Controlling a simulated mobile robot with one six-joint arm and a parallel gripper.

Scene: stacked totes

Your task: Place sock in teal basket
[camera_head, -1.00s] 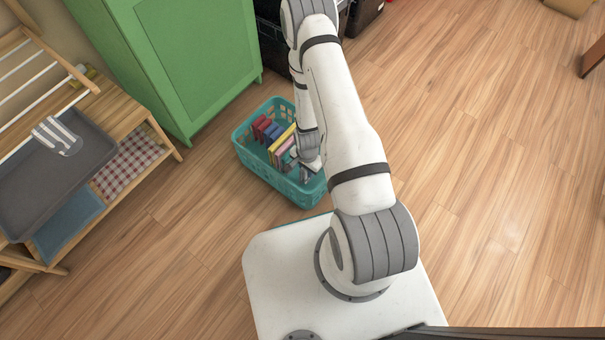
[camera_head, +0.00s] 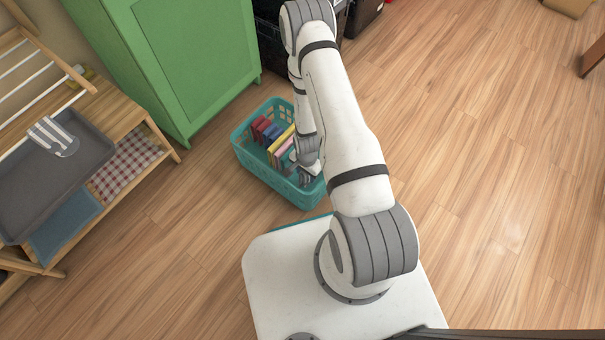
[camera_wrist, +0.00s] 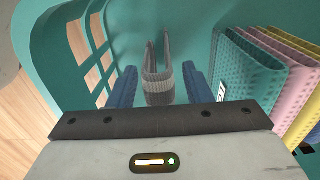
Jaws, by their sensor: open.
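The teal basket (camera_head: 262,178) stands on the floor beside my base, and its wall (camera_wrist: 200,30) fills the back of the wrist view. A grey sock with a paler band (camera_wrist: 158,88) is inside the basket, upright and folded, between the blue fingers of my gripper (camera_wrist: 159,90). The fingers are open, with a small gap on each side of the sock. In the head view my gripper (camera_head: 308,176) is low in the basket's near right part, mostly hidden by my arm.
A grey tray (camera_head: 50,180) with a striped cloth item (camera_head: 54,136) sits on a wooden rack at left. A green cabinet (camera_head: 180,60) stands behind the basket.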

